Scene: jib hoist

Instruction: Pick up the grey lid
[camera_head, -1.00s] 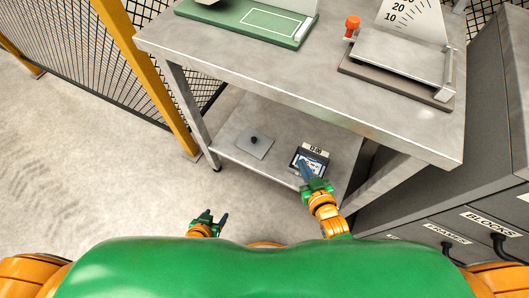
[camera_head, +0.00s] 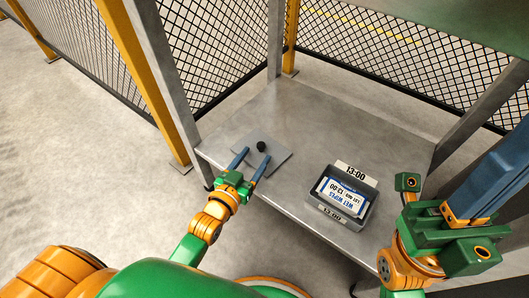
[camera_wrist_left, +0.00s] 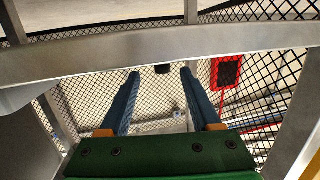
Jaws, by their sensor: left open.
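The grey lid (camera_head: 279,160) is a flat square plate with a black knob (camera_head: 261,146) on top. It lies on the lower shelf in the head view. My left gripper (camera_head: 255,156) is open, its two blue fingers over the near part of the lid, pointing toward the knob, one to either side. I cannot tell whether they touch the lid. In the left wrist view the fingers are apart, with a small dark shape between their tips. My right gripper (camera_head: 462,218) is large at the right of the head view; its fingertips are not clear.
A grey open box (camera_head: 358,211) with a wet-wipes pack (camera_head: 341,194) and 13:00 labels stands on the shelf (camera_head: 300,105), right of the lid. Table legs and mesh fence surround the shelf. The tabletop (camera_head: 450,20) is above right.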

